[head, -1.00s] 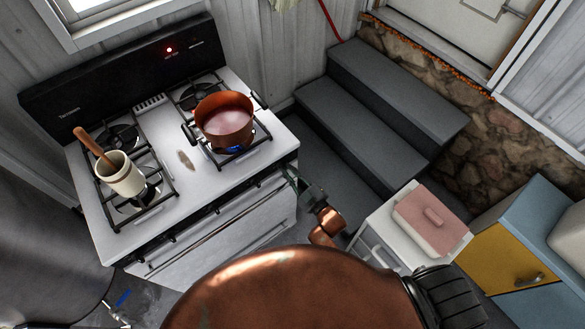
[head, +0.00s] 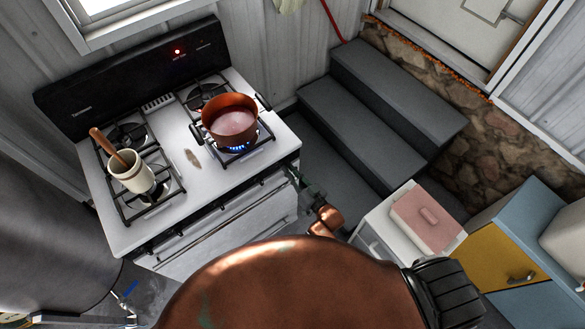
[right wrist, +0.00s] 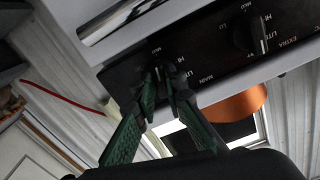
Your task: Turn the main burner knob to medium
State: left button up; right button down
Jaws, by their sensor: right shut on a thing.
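The white gas stove (head: 172,203) stands at the left in the head view, with its dark front panel facing me. My right gripper (head: 303,183) is at the right end of that panel. In the right wrist view, my right gripper (right wrist: 166,82) has its green fingers closed on a small dark knob (right wrist: 158,73) by the lettering MAIN and HI. The fingers hide most of the knob, so its pointer cannot be read. A copper pot (head: 230,118) sits on the front right burner, with blue flames (head: 238,148) under it. My left gripper is out of view.
Another dark knob (right wrist: 245,36) is beside the held one. A cream crock (head: 130,172) with a wooden handle stands on the left burners. Dark steps (head: 365,115) and a white cabinet with a pink-lidded box (head: 428,216) lie to the right.

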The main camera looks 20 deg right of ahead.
jog(key=shift+w+d+r, duration=0.15)
jog(key=shift+w+r, duration=0.1)
jog(key=shift+r, duration=0.35)
jog(key=c, duration=2.4)
grip_release()
jog(key=o, duration=0.4)
jog(key=shift+s+f, duration=0.1)
jog(key=shift+f, duration=0.2)
jog(key=shift+s+f, duration=0.1)
jog(key=v, duration=1.2)
